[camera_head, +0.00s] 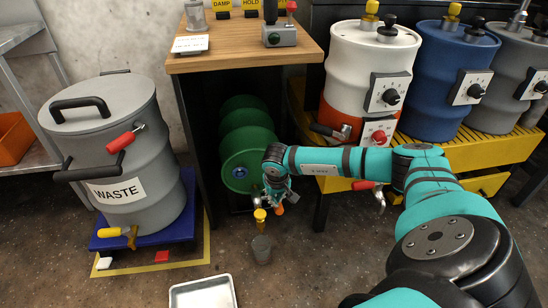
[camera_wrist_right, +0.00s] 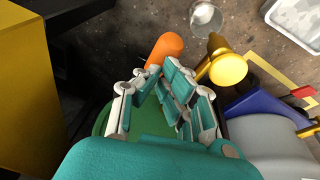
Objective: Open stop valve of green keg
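The green keg (camera_head: 240,160) lies on its side under the wooden bench, its round front facing out; part of it shows behind the fingers in the right wrist view (camera_wrist_right: 101,122). An orange handle (camera_head: 280,210) and a yellow tap part (camera_head: 260,214) show low at its front. In the right wrist view the orange handle (camera_wrist_right: 166,50) is just beyond the fingertips and the yellow part (camera_wrist_right: 228,69) is to their right. My right gripper (camera_head: 276,192) is at the keg's front, with its fingers (camera_wrist_right: 155,75) drawn close together at the handle's base. Whether they grip it is unclear. My left gripper is out of view.
A grey cup (camera_head: 262,249) stands on the floor below the tap. A grey waste drum (camera_head: 135,145) is at left, a metal tray (camera_head: 203,293) at the bottom. White (camera_head: 350,75) and blue (camera_head: 435,80) drums stand on a yellow rack at right. The bench leg (camera_head: 190,150) borders the keg's left.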

